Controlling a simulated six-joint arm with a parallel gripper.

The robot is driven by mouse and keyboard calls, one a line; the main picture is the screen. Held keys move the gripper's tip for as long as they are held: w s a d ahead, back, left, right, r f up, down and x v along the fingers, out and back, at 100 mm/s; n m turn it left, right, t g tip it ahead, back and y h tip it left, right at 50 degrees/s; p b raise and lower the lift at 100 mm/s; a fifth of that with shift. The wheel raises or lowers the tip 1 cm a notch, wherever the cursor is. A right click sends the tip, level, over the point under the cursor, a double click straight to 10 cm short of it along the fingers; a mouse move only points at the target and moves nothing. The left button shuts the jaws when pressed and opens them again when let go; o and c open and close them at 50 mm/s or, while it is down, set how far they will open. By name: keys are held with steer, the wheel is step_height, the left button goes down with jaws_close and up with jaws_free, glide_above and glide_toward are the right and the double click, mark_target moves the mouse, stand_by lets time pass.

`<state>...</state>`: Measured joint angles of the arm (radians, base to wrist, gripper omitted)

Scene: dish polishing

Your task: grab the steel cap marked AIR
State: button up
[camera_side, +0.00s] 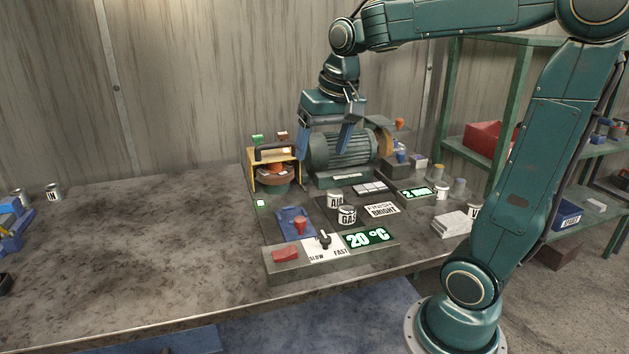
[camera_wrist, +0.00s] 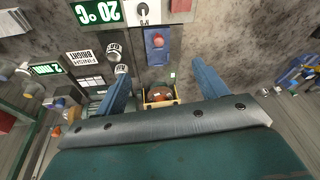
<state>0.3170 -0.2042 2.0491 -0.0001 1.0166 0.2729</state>
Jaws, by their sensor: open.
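The steel cap marked AIR (camera_side: 335,199) stands on the bench panel, just behind the steel cap marked GAS (camera_side: 347,215). My gripper (camera_side: 324,148) is open and empty, high above the bench in front of the motor. In the wrist view both blue fingers of my gripper (camera_wrist: 160,74) are spread wide, with nothing between them.
The motor (camera_side: 342,151) with a polishing wheel stands behind the caps. A yellow-framed box (camera_side: 254,170) is left of it. A control box (camera_side: 285,271) with switches is in front. The FINISH BRIGHT plate (camera_side: 382,210) lies right of the caps. The bench's left middle is clear.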

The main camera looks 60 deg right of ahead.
steer(key=w+d+f+m+g, duration=0.1)
steer(key=w+d+f+m, duration=0.15)
steer(key=d, duration=0.35)
steer(key=w+d+f+m+g, duration=0.1)
steer(key=w+d+f+m, duration=0.2)
steer(key=d, duration=0.4)
steer(key=m+g+y, duration=0.1)
steer(key=m, duration=0.3)
glide_above(334, 190)
steer(key=shift+n, duration=0.25)
steer(key=shift+s+a+f, duration=0.1)
steer(key=shift+f, duration=3.4)
steer(key=shift+s+f, duration=0.1)
steer(key=shift+f, duration=3.4)
steer(key=shift+f, duration=0.1)
steer(key=shift+w+f, duration=0.1)
steer(key=shift+f, duration=2.35)
steer(key=shift+c, duration=0.4)
steer(key=c, duration=1.1)
